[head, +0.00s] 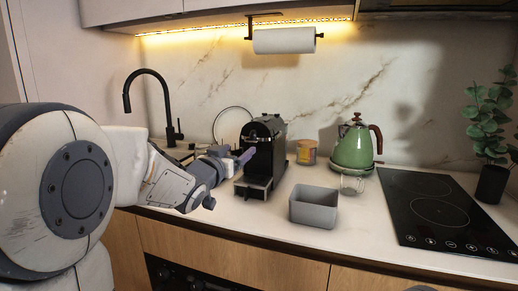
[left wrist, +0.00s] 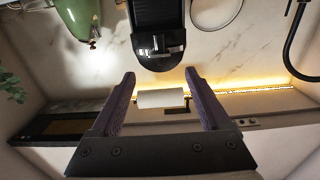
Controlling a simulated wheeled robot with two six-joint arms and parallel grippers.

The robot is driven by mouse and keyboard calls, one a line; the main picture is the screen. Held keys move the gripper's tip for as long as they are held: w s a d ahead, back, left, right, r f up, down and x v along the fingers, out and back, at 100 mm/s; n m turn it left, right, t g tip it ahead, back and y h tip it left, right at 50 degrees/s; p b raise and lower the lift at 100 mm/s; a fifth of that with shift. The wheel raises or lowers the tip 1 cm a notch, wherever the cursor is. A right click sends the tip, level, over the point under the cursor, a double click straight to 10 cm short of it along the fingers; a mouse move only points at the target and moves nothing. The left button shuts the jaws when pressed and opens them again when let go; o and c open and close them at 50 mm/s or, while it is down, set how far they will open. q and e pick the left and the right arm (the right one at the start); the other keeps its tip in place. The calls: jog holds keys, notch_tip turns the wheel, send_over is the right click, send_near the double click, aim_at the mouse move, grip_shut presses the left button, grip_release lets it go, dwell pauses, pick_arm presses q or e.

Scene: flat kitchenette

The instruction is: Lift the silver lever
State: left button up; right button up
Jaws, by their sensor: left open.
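The black coffee machine (head: 279,150) stands on the counter. Its silver lever (head: 262,140) is at the top front and shows only small in the head view. In the left wrist view, which is upside down, the machine (left wrist: 153,14) is at the top centre and silver parts of the lever (left wrist: 160,50) show on its rounded front. My left gripper (head: 241,157) is in front of the machine, at about the height of its head. In the left wrist view its two purple fingers (left wrist: 160,76) are spread apart with nothing between them. The lever appears just beyond the fingertips.
A grey bin (head: 314,207) stands right of the machine's front. Behind it are an orange tin (head: 306,152), a glass jar (head: 352,184) and a green kettle (head: 353,150). A black faucet (head: 168,105) is at the left, a cooktop (head: 437,208) at the right.

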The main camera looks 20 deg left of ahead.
aim_at(250, 141)
pick_arm(q)
jog(key=w, duration=0.8)
jog(key=shift+d, duration=0.2)
jog(key=shift+c, duration=0.3)
jog(key=shift+s, duration=0.1)
grip_shut()
